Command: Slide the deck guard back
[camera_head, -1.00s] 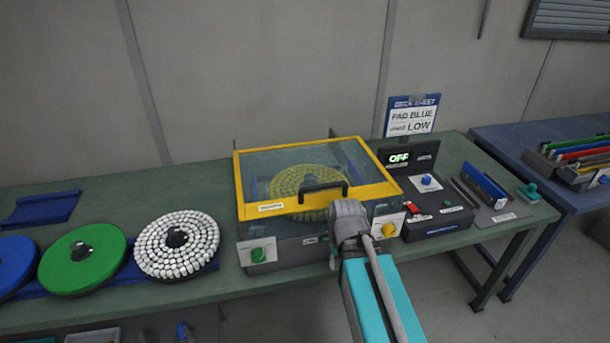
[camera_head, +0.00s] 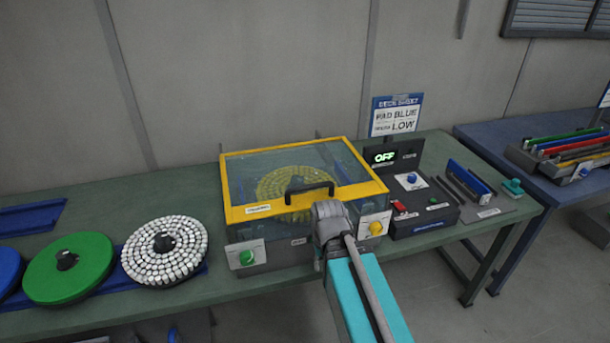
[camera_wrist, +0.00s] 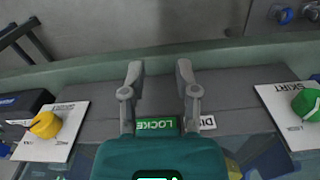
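The deck guard (camera_head: 231,189) is a clear cover in a yellow frame with a black handle (camera_head: 309,190) at its front. It lies closed over the machine, and a yellow pad disc (camera_head: 285,185) shows through it. A green label reading "LOCKE..." (camera_wrist: 155,126) shows between the finger bases. The handle is not in the wrist view.
A green knob (camera_head: 247,257) and a yellow knob (camera_head: 376,228) flank the machine's front. The control box (camera_head: 425,210) at right reads OFF. A white-studded disc (camera_head: 165,250) and a green disc (camera_head: 68,268) lie to the left. A sign (camera_head: 396,115) stands behind.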

